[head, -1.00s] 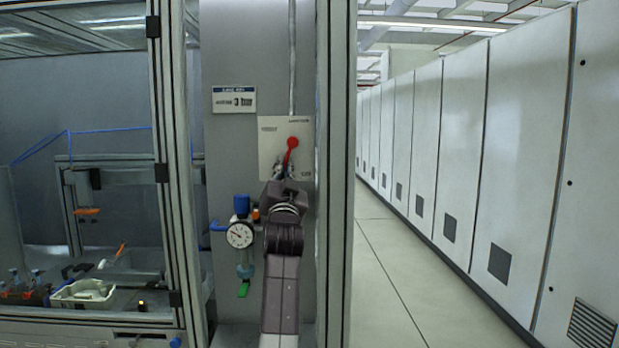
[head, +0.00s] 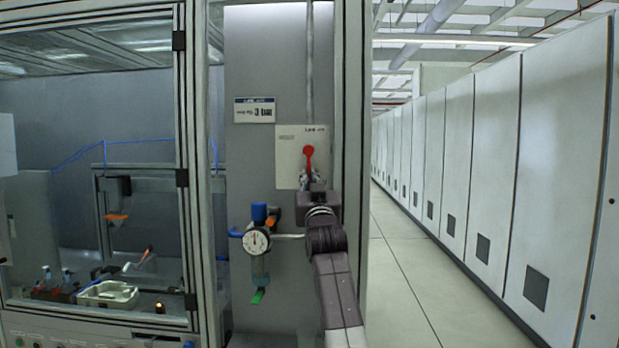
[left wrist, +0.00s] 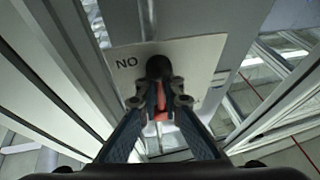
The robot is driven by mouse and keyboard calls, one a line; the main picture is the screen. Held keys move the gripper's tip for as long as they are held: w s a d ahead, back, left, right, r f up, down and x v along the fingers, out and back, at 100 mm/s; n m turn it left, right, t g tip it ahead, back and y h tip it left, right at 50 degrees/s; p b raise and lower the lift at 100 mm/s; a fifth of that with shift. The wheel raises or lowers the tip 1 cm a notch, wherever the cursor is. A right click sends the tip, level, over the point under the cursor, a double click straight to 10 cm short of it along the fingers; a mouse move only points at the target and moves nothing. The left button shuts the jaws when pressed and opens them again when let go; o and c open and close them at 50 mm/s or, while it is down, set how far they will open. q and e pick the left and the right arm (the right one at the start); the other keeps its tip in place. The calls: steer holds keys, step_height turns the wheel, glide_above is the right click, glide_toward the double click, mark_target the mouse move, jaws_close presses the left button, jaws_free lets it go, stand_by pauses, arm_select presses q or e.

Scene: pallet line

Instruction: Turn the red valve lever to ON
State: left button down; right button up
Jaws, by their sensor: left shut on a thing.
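The red valve lever (head: 308,155) is mounted on a pale plate (head: 288,165) on the grey panel. Its round red end is at the top, and the lever hangs about straight down from it. My left gripper (head: 310,182) is shut on the lever's lower part, which it partly hides. In the left wrist view, the two fingertips (left wrist: 160,90) close around the red lever (left wrist: 161,108), with a dark knob just beyond them. An upside-down ON mark (left wrist: 126,63) shows on the plate beside the knob. My right gripper is not in view.
A round gauge (head: 257,241) with a blue cap and green handle sits left of my arm. A metal frame post (head: 349,150) stands close on the right. A glazed cell with a white tray (head: 108,294) is at left. An aisle with clear floor runs along cabinets at right.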

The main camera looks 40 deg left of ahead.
arm_select(q)
steer(key=shift+w+f+h, duration=0.2)
steer(key=shift+f+h, duration=0.1)
steer(key=shift+f, duration=0.3)
steer(key=c, duration=2.2)
jaws_free()
steer(key=shift+r, duration=0.1)
steer(key=shift+o, duration=0.6)
steer(key=shift+r, duration=0.1)
steer(key=shift+s+d, duration=0.15)
steer(key=shift+s, duration=0.1)
steer(key=v, duration=0.7)
steer(key=shift+w+f, duration=0.15)
steer(key=shift+f, duration=0.15)
